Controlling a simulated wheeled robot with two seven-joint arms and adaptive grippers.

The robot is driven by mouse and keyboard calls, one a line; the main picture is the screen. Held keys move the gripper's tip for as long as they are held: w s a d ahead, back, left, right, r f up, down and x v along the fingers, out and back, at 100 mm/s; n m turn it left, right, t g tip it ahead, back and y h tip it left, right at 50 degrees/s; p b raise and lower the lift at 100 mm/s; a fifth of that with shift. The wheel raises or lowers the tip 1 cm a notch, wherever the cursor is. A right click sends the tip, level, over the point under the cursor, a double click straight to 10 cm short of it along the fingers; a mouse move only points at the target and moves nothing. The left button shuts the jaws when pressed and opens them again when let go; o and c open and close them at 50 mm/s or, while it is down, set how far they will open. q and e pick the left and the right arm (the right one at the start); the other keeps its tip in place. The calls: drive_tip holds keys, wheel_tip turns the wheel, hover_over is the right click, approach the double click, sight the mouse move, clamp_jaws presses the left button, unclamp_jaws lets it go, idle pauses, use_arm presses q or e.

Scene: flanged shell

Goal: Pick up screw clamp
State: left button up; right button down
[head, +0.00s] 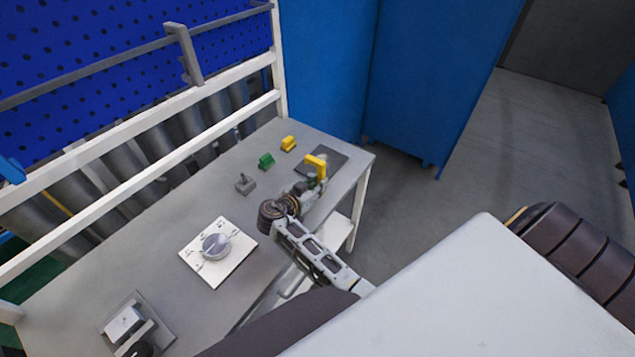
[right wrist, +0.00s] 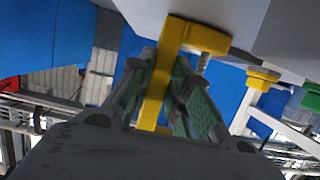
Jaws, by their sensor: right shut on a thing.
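The yellow screw clamp (head: 318,163) is in the fingers of my right gripper (head: 309,183), over the dark square pad (head: 335,156) at the table's far right corner. In the right wrist view the yellow clamp (right wrist: 160,85) stands between the two green-lined fingers of my right gripper (right wrist: 165,92), which is shut on it. Its hooked end and a metal screw (right wrist: 203,63) show beyond the fingers. I cannot tell whether the clamp touches the pad. My left gripper is not in view.
On the grey table (head: 175,210) stand a small yellow piece (head: 288,143), a green piece (head: 266,160) and a grey piece (head: 245,185). Nearer are a white plate (head: 233,268) with a round metal shell (head: 215,246) and a grey block fixture (head: 124,323). A white rail runs along the back.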

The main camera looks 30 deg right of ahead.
sight(318, 163)
drive_tip(key=shift+r+b, duration=0.8)
drive_tip(key=shift+r, duration=4.2)
drive_tip(key=shift+s, duration=0.1)
